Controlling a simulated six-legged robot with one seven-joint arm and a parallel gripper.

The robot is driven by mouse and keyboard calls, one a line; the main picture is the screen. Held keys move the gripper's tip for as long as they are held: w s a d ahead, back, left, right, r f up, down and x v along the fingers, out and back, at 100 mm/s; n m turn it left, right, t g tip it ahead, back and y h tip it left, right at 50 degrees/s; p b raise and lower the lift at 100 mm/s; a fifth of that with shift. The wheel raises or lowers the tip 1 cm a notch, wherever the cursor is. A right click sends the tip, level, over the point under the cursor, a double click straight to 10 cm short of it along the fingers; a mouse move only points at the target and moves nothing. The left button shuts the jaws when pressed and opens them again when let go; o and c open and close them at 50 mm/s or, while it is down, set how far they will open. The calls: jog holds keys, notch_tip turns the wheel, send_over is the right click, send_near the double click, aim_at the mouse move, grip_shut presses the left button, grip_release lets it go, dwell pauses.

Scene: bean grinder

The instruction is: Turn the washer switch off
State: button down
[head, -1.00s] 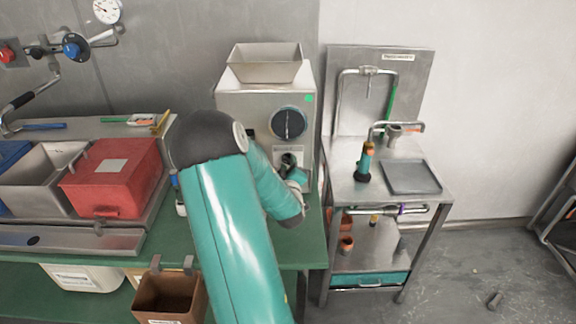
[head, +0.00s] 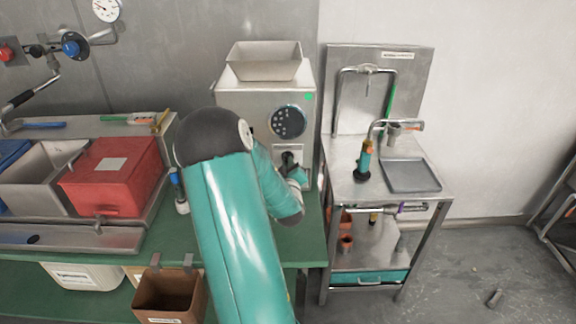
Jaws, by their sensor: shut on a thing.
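A grey metal machine (head: 232,101) with an open hopper (head: 264,61) on top stands on the green bench. Its front has a round dark disc (head: 289,122) with pale dots and a small green mark (head: 309,97). Below the disc is a pale plate with a black switch-like part (head: 288,158). My gripper (head: 291,168) is at this part and appears shut on it. My own arm and the gripper body hide much of the contact, and the fingertips are small. I cannot read a label that names the washer.
A red box (head: 114,178) and grey bins stand left on the bench (head: 306,240). A brown bin (head: 170,294) hangs at the front edge. A metal stand (head: 343,181) with a tray (head: 411,175) is on the right. Floor on the right is mostly clear.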

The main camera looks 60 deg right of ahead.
jog(key=shift+m, duration=4)
jog(key=c, duration=1.5)
grip_release()
jog(key=shift+d, duration=0.1)
jog(key=shift+a, duration=0.2)
